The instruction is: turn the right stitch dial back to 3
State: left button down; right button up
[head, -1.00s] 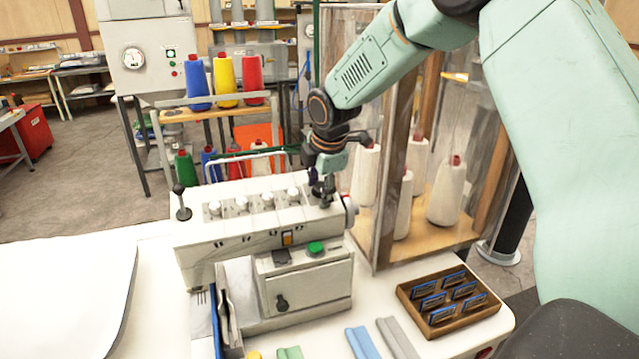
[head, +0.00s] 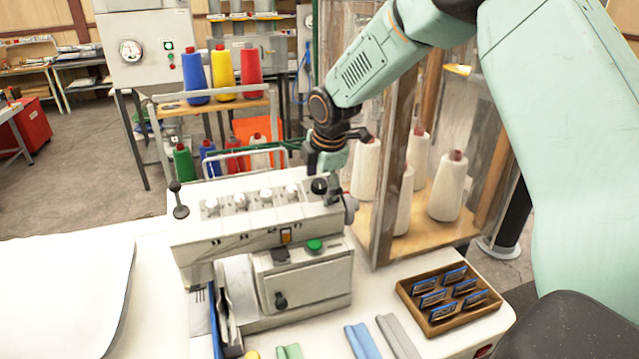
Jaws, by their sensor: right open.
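The grey-white sewing machine (head: 255,222) stands on the white table. A row of white knobs (head: 266,197) runs along its top. A dark round dial (head: 319,186) sits at the top right end, which I take to be the right stitch dial; its number cannot be read. My right gripper (head: 333,195) points down at this end, close beside the dial. It is open, with nothing seen between its fingers. Whether a finger touches the dial, I cannot tell. My left gripper is not in view.
A black lever (head: 178,200) stands at the machine's top left end. A clear-walled cabinet (head: 382,215) with white thread cones is close behind my right gripper. A wooden tray (head: 408,297) of blue-edged pieces lies at front right.

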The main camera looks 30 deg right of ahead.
aim_at(320, 183)
jog(key=shift+o, duration=0.4)
jog(key=shift+s+a+r, duration=0.15)
jog(key=shift+r, duration=0.05)
jog(key=shift+r, duration=0.1)
jog(key=shift+s+r, duration=0.1)
jog(key=shift+r, duration=0.45)
jog(key=shift+v, duration=1.45)
jog(key=shift+s+r, duration=0.1)
